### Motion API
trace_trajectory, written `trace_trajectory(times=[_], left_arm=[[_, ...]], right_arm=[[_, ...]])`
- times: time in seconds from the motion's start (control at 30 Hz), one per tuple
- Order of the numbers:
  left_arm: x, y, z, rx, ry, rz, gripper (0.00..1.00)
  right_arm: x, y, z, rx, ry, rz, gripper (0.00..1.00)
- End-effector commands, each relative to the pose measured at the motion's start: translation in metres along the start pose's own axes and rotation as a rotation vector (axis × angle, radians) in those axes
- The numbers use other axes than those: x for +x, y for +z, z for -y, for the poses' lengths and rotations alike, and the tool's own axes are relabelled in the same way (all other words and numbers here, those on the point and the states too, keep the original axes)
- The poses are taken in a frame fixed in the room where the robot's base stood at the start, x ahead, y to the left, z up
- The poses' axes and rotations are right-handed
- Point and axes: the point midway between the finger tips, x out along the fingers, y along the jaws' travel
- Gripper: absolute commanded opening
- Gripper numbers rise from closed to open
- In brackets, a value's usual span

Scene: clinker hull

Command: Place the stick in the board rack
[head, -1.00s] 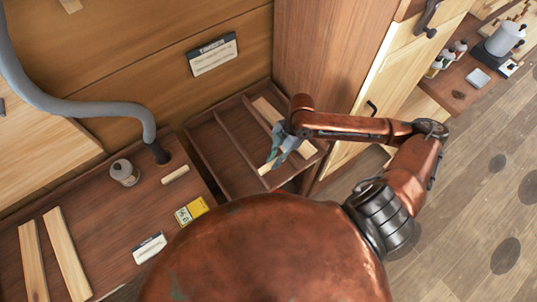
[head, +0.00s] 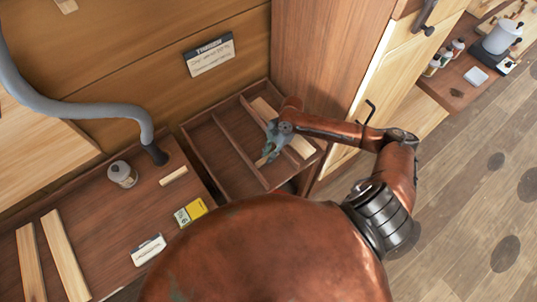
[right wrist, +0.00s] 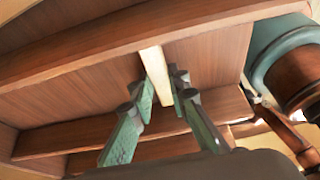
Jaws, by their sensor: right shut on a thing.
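The board rack (head: 192,143) is a brown wooden tray with dividers, standing against the cabinet side. My right gripper (head: 271,146) is over its right part, with green fingers. It is shut on a pale wooden stick (head: 262,161), whose end shows below the fingers. In the right wrist view the stick (right wrist: 154,66) runs between the two fingertips (right wrist: 160,90), with the rack's dividers (right wrist: 110,45) around it. Whether the stick touches the rack floor I cannot tell. My left gripper is not in view.
A pale board (head: 301,147) lies in the rack's right compartment, partly hidden by my gripper. A tall cabinet (head: 325,60) stands behind.

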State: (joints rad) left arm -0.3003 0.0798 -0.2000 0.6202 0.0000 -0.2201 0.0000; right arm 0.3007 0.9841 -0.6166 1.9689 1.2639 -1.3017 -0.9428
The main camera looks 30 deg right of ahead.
Motion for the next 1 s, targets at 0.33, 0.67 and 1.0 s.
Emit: trace_trajectory(times=[0.33, 0.67, 1.0], left_arm=[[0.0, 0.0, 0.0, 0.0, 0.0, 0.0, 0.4], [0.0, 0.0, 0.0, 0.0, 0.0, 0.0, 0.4], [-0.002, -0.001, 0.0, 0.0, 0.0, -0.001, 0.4]], right_arm=[[0.001, 0.001, 0.0, 0.0, 0.0, 0.0, 0.24], [0.001, 0.001, 0.0, 0.0, 0.0, 0.0, 0.33], [-0.034, 0.001, -0.001, -0.001, 0.003, 0.004, 0.33]])
